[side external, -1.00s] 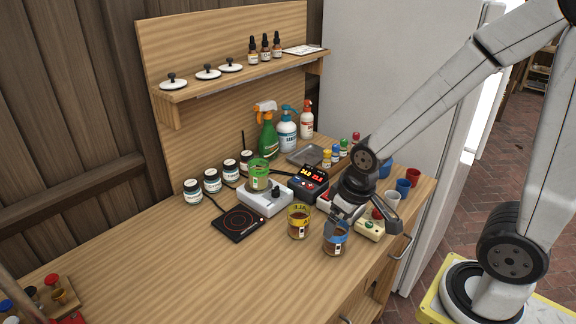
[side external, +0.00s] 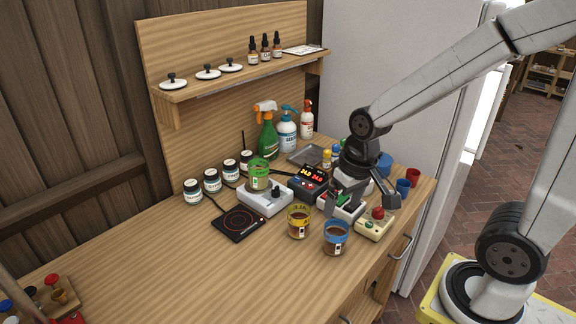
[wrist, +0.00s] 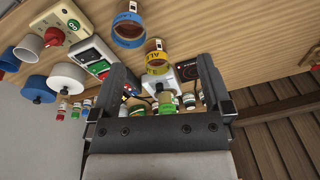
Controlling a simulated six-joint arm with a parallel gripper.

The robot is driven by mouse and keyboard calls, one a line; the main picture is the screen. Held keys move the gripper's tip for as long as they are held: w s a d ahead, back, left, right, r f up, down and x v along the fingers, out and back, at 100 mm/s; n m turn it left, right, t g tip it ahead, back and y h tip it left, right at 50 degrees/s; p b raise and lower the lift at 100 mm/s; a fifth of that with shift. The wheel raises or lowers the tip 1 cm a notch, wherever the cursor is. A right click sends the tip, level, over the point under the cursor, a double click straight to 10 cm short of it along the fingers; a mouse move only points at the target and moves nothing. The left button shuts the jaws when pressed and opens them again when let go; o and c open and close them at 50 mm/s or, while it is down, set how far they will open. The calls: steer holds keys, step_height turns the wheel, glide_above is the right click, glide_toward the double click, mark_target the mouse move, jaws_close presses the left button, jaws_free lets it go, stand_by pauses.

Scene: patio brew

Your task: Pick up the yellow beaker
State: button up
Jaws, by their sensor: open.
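The yellow beaker (side external: 299,221) is a glass with a yellow band and brown contents, upright on the wooden bench in front of the white stirrer. In the wrist view the yellow beaker (wrist: 157,58) shows ahead of and between the fingers. My gripper (side external: 358,202) is open and empty, above the power strip, to the right of the yellow beaker and apart from it. Both fingers also show in the wrist view (wrist: 163,80). A blue-banded beaker (side external: 335,238) stands close to the right of the yellow one.
A green-banded beaker (side external: 258,176) sits on the white stirrer (side external: 265,199). A black hot plate (side external: 239,223) lies to the left.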

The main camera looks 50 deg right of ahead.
steer(key=w+d+m+t+y, duration=0.5)
steer(key=w+d+m+y, duration=0.6)
steer(key=m, duration=1)
glide_toward(299, 221)
steer(key=w, duration=0.3)
steer(key=shift+w+d+r, duration=0.1)
steer(key=shift+d+r, duration=0.05)
steer(key=shift+d, duration=0.2)
steer(key=shift+a, duration=0.1)
steer(key=shift+x, duration=1.25)
steer(key=shift+a, duration=0.1)
